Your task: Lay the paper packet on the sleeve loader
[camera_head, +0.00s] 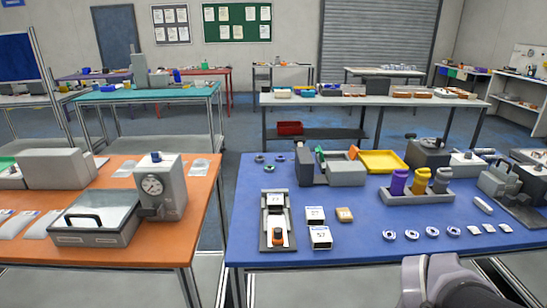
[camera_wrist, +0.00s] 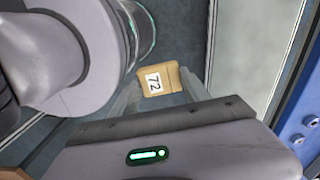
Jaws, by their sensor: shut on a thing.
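A tan paper packet (camera_wrist: 158,80) with a white label reading 72 is between the fingers of my gripper (camera_wrist: 160,88) in the wrist view. The gripper is shut on it, and grey floor shows behind it. The head view shows only part of my arm at the lower right, not the gripper or this packet. A grey upright-backed device (camera_head: 264,230) with an orange part and a numbered white label stands on the blue table; I cannot tell for sure whether it is the sleeve loader.
On the blue table (camera_head: 370,252), white numbered packs (camera_head: 320,237) and a small tan packet (camera_head: 344,214) lie right of that device. Behind are a yellow tray (camera_head: 383,162) and a rack of purple, yellow and grey cups (camera_head: 410,197). An orange table (camera_head: 180,238) stands left across a gap.

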